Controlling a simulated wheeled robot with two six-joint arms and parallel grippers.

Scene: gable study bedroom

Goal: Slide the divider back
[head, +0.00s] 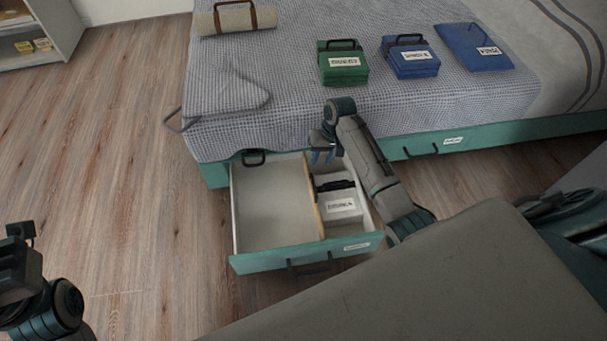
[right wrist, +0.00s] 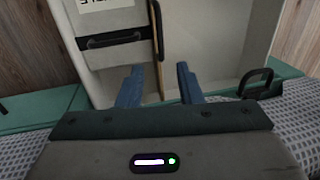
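The divider (head: 314,208) is a thin wooden strip standing in the open drawer (head: 278,256) under the bed. It parts a wide empty left compartment from a narrower right one. My right gripper (head: 322,157) is over the drawer's far end, near the divider's far end. In the right wrist view the blue fingers (right wrist: 158,88) are open, and the divider (right wrist: 155,55) runs into the gap between them without clear contact on either side. My left gripper (head: 18,262) is at the lower left, far from the drawer; its fingers cannot be made out.
A white labelled box (head: 341,205) with a black handle stands in the right compartment, close to the divider. Green (head: 342,66) and blue (head: 410,58) folded bundles, a blue flat pouch (head: 473,47) and a rolled mat (head: 236,18) lie on the bed. The floor at left is clear.

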